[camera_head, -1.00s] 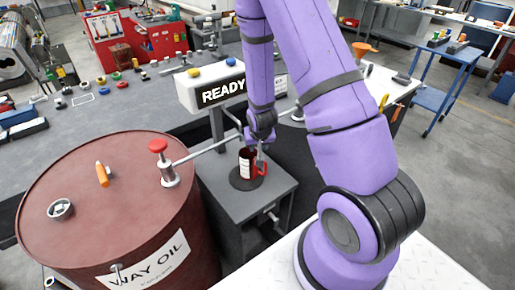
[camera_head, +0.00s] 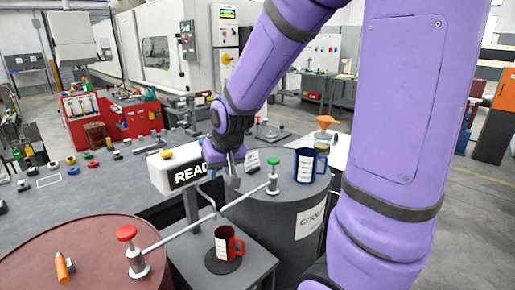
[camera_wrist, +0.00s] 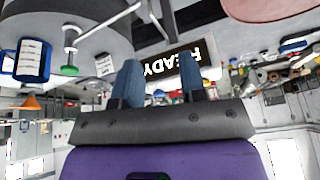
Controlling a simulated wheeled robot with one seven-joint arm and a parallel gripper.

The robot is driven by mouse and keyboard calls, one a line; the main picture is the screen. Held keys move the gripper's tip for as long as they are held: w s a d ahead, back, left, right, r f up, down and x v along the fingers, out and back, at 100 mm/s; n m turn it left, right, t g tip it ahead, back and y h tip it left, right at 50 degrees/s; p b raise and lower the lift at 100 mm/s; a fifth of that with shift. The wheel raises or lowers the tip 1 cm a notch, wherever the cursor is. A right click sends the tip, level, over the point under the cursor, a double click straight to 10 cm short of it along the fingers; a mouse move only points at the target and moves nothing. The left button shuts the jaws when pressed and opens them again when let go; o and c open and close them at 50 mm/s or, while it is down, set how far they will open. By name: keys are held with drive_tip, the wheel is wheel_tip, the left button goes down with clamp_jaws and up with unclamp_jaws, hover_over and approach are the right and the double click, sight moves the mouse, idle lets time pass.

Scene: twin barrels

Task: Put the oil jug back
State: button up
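The red jug (camera_head: 223,242) with a white label stands upright on a dark round pad (camera_head: 222,262) on the grey stand (camera_head: 250,255) between the two barrels. A blue jug (camera_head: 305,166) with a white label stands on the dark grey coolant barrel (camera_head: 285,225); it also shows in the wrist view (camera_wrist: 33,62). My gripper (camera_head: 233,182) is above and apart from the red jug, near the sign. In the wrist view, its two blue-grey fingers (camera_wrist: 158,82) are apart with nothing between them. The red jug is not seen in the wrist view.
The READY sign (camera_head: 188,173) stands behind the stand. The red barrel (camera_head: 75,230) at left carries a red-knobbed pump (camera_head: 128,236) and an orange marker (camera_head: 62,267). A green-knobbed pump (camera_head: 272,172) and an orange funnel (camera_head: 326,121) are around the grey barrel.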

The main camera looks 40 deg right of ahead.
drive_tip(key=s+a+r+n, duration=0.1)
drive_tip(key=s+a+r, duration=0.1)
drive_tip(key=s+r, duration=0.4)
drive_tip(key=s+a+r+n, duration=0.1)
drive_tip(key=s+a+r, duration=0.1)
drive_tip(key=s+r, duration=0.5)
drive_tip(key=s, duration=0.5)
drive_tip(key=shift+s+r+n, duration=0.25)
drive_tip(key=shift+s+n, duration=0.15)
